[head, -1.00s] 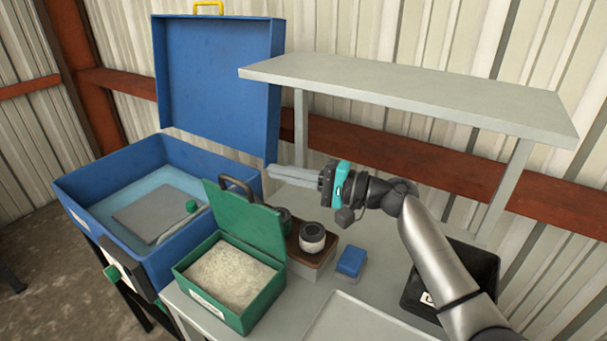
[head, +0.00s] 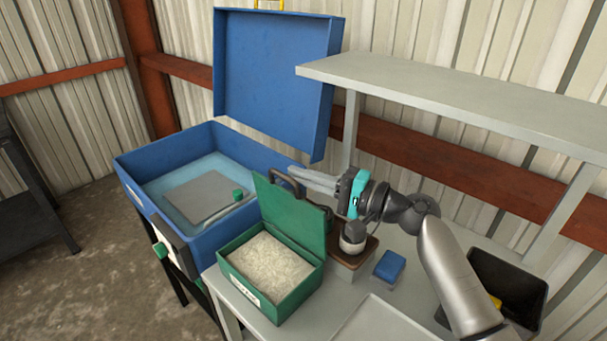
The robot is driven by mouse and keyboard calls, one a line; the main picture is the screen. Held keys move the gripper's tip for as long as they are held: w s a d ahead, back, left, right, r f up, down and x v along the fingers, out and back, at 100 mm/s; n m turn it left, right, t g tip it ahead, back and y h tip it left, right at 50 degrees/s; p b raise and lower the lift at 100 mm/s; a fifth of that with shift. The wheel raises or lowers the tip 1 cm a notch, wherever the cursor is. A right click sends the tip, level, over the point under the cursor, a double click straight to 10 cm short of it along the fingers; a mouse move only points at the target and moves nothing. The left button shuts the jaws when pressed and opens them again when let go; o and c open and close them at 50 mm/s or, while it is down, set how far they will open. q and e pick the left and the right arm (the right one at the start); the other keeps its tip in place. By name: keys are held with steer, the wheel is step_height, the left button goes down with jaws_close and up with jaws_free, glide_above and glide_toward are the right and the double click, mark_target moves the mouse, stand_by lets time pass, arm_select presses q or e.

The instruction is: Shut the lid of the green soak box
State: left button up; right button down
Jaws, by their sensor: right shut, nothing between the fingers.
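The green soak box (head: 262,295) stands on the grey table, filled with pale grainy material. Its green lid (head: 292,217) is open and stands upright at the back of the box, leaning slightly back. A dark handle (head: 284,174) sits at the lid's top, on its far side. My right gripper (head: 291,172) is shut and empty. Its fingers point left, at the height of the lid's top edge and close to the handle; I cannot tell whether they touch. My left gripper is out of view.
A blue chest (head: 143,181) with its lid raised stands left of the green box. A brown-topped block (head: 352,262) with a dark round pot and a blue block (head: 389,266) are to the right. A grey shelf (head: 450,98) overhangs behind. A black bin (head: 512,285) stands far right.

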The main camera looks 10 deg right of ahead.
steer(key=shift+s+a+n+p, duration=0.2)
steer(key=shift+s+a+n, duration=0.2)
steer(key=shift+a, duration=0.15)
steer(key=shift+s+a+n+p, duration=0.15)
steer(key=shift+s+a+n, duration=0.25)
steer(key=shift+a, duration=0.15)
steer(key=s+a+f+n+h+p, duration=0.1)
steer(key=s+a+f+n+h, duration=0.1)
steer(key=s+a+f+n, duration=0.2)
steer(key=s+a+f+n+h+p, duration=0.2)
steer(key=s+a+f+n, duration=0.2)
steer(key=a+f+n, duration=0.3)
steer(key=shift+s+a+f+n, duration=0.35)
steer(key=shift+a+f, duration=0.65)
steer(key=shift+f, duration=1.15)
steer(key=shift+w, duration=0.1)
steer(key=s+d+r+p, duration=0.5)
steer(key=s+d+r, duration=0.1)
steer(key=s, duration=0.1)
steer(key=shift+s+d+r, duration=0.15)
steer(key=shift+s+d, duration=0.05)
steer(key=shift+d, duration=0.05)
